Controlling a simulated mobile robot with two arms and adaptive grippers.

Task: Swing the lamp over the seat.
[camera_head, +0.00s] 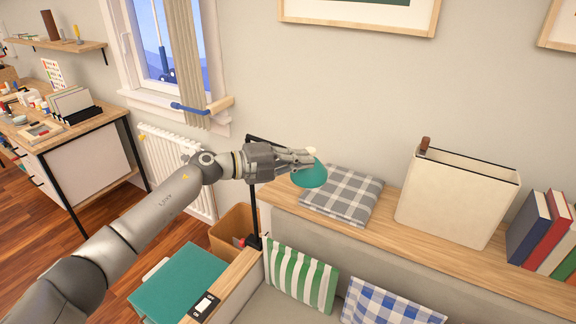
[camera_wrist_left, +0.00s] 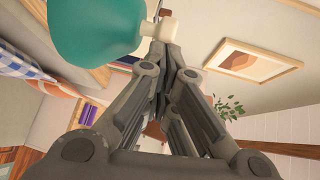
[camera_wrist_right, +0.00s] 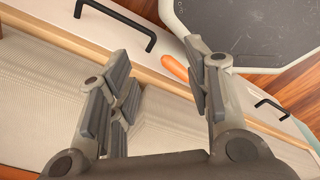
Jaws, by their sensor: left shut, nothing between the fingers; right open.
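The lamp has a teal shade (camera_head: 311,174) and a dark post (camera_head: 253,205) standing by the end of the seat. My left gripper (camera_head: 312,158) is shut and empty, with its fingertips at the top of the shade. In the left wrist view the shade (camera_wrist_left: 95,30) and its pale neck (camera_wrist_left: 160,30) lie right at the fingertips; I cannot tell whether they touch. The gripper hides part of the lamp's arm. The seat (camera_head: 270,306) is a grey sofa with a green striped cushion (camera_head: 300,277). My right gripper (camera_wrist_right: 158,90) is open and empty, away from the lamp.
A wooden ledge (camera_head: 375,232) behind the seat holds a checked grey cloth (camera_head: 342,194), a cream bin (camera_head: 455,200) and several books (camera_head: 540,232). A blue checked cushion (camera_head: 390,304) lies on the seat. A cardboard box (camera_head: 231,224) and a teal-topped stool (camera_head: 183,282) stand left of it.

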